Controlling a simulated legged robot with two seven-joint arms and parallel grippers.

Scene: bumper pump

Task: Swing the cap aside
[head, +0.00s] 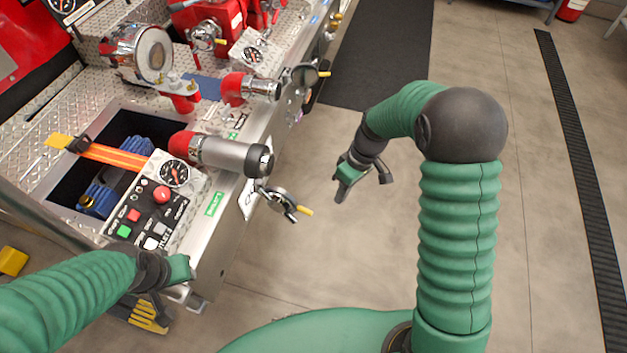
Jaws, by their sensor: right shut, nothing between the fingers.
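A silver outlet pipe with a red collar (215,152) sticks out from the panel edge and ends in a dark rim. A round metal cap (278,199) with a yellow-tipped handle sits just below and right of that end; whether it is attached there I cannot tell. A second cap (304,76) with a yellow tip is beside the upper red and silver outlet (250,88). My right gripper (343,190) is shut and empty, right of the lower cap and apart from it. My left gripper (184,269) is by the control box's lower corner; its fingers are not clear.
The control box (160,198) has a gauge and coloured buttons. An orange strap (115,157) crosses an open bay holding a blue thing. A dark mat (380,50) lies on the floor. Floor right of the panel is clear.

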